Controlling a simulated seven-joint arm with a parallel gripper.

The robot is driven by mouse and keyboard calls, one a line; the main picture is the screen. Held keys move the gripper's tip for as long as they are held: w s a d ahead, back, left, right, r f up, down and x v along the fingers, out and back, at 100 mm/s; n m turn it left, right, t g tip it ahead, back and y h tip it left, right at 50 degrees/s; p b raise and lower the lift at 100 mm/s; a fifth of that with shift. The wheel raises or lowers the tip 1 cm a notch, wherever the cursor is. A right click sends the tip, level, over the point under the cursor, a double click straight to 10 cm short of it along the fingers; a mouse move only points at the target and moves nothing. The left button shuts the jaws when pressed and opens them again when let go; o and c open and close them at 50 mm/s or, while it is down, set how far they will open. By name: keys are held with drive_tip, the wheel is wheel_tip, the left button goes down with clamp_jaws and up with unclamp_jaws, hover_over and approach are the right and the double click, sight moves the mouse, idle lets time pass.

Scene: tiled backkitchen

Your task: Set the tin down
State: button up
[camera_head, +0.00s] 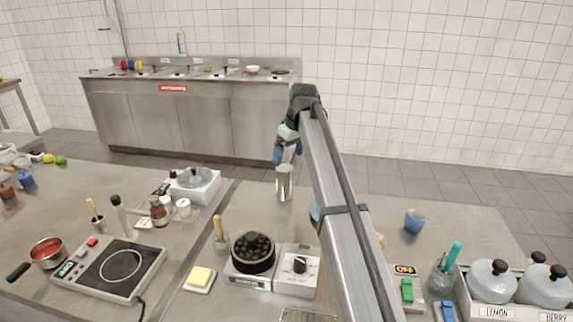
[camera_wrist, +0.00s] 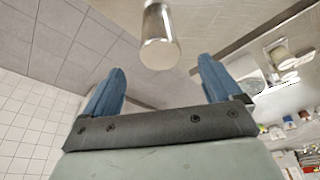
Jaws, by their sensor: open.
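The tin (camera_head: 284,186) is a plain silvery cylinder. It stands upright on the steel worktop (camera_head: 255,199), near the back edge, left of my arm in the head view. My gripper (camera_head: 287,157) has blue fingers and is just above the tin in that view. In the wrist view my gripper (camera_wrist: 161,66) is open, its fingers wide apart with nothing between them. The tin (camera_wrist: 159,42) shows ahead of the fingertips there, roughly centred and apart from both fingers. The tin's far end is cut off by the top of the wrist view.
A white appliance with a round lid (camera_head: 194,182) stands to the left. A blue cup (camera_head: 415,220) is to the right. Bare steel surrounds the tin.

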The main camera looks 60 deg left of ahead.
drive_tip(key=shift+v, duration=1.2)
